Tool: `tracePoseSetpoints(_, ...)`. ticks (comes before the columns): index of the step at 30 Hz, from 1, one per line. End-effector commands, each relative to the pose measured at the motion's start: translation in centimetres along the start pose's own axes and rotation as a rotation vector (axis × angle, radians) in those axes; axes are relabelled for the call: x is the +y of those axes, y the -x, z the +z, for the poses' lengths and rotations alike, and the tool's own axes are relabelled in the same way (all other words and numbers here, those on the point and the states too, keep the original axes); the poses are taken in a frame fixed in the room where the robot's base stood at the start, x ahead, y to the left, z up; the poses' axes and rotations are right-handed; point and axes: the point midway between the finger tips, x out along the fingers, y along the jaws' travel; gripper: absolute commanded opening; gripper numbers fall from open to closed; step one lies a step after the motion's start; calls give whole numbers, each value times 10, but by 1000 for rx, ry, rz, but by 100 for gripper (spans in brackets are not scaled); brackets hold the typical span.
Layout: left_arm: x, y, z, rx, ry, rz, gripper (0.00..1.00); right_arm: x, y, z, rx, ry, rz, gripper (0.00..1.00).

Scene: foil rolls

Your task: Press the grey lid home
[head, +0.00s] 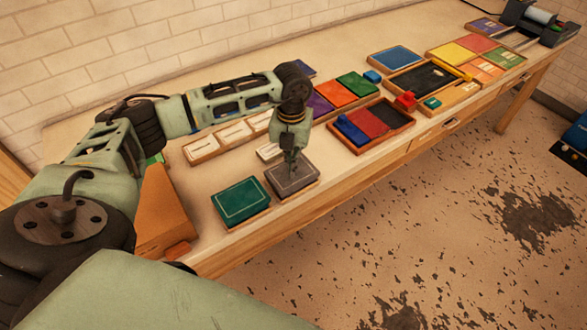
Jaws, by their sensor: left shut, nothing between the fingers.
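The grey lid (301,180) lies at the near part of the long wooden table, on a wooden-sided box beside a green-topped one. My left gripper (291,168) points down with its fingertips over the grey lid, at or very near its surface. It is shut and empty. Whether the fingertips touch the lid, and whether the lid sits flush, I cannot tell. My arm and gripper hide part of the lid's far side. My right gripper is not in view.
The green-topped box (240,202) stands just left of the grey one. A wooden tray with red and dark sections (390,120) and several coloured panels lie farther right. A cardboard-brown box (160,215) stands at the left. Bare table lies right of the lid.

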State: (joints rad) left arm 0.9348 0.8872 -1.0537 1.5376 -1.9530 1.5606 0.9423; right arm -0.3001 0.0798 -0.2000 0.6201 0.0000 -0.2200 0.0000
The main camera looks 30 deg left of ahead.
Motion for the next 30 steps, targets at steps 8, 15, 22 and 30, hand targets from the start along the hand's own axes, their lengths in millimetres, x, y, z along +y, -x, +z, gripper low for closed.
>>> tracePoseSetpoints(8,0,28,1,-4,1,-2,0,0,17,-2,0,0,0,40)
tracePoseSetpoints(15,0,47,2,-5,1,-3,0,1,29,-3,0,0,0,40)
tracePoseSetpoints(22,0,57,1,-4,1,-3,0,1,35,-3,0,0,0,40)
tracePoseSetpoints(30,0,56,1,-4,1,-3,0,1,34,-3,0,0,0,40)
